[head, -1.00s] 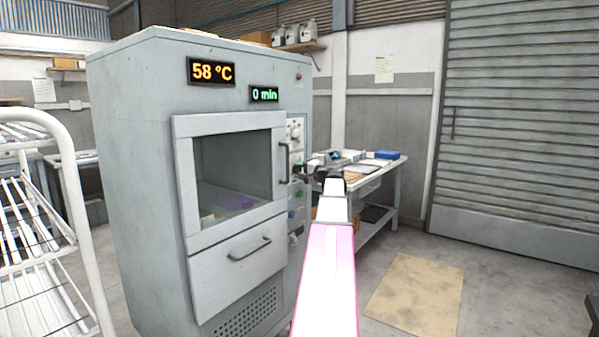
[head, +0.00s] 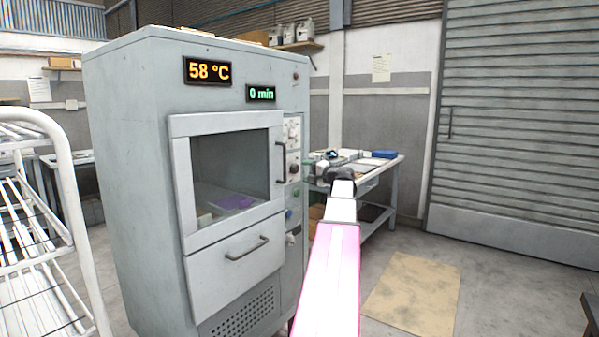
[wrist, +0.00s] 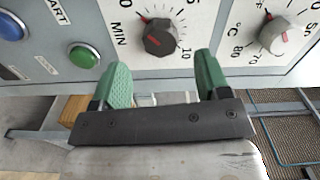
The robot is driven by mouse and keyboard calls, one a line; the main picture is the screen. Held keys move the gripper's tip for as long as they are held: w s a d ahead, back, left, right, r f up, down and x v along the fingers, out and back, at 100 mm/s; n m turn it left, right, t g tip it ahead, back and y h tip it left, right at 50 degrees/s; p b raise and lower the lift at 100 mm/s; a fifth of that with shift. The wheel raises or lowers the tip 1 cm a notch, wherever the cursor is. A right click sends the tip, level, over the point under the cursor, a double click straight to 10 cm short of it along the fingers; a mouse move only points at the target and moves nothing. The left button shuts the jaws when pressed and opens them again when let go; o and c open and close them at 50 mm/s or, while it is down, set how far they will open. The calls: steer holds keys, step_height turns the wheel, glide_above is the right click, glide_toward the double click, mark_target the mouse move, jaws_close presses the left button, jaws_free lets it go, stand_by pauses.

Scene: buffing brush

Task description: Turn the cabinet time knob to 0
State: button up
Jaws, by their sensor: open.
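The time knob (wrist: 159,38) is a dark round knob on a white MIN dial in the wrist view. Its red mark points up-left, close to the 0. In the head view the knob (head: 294,168) sits on the cabinet's narrow right panel, and the cabinet's green display (head: 261,93) reads 0 min. My gripper (wrist: 162,60) is open, its green fingers apart, with nothing between them. The knob lies ahead of the gap and appears clear of both fingers.
A temperature knob (wrist: 272,35) is beside the time knob. Green (wrist: 83,56) and blue (wrist: 10,27) buttons lie on the other side. A white rack (head: 40,230) stands left of the cabinet (head: 130,180). A cluttered table (head: 385,172) stands behind my arm.

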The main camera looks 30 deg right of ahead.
steer(key=shift+v, duration=2.7)
steer(key=shift+s, duration=0.1)
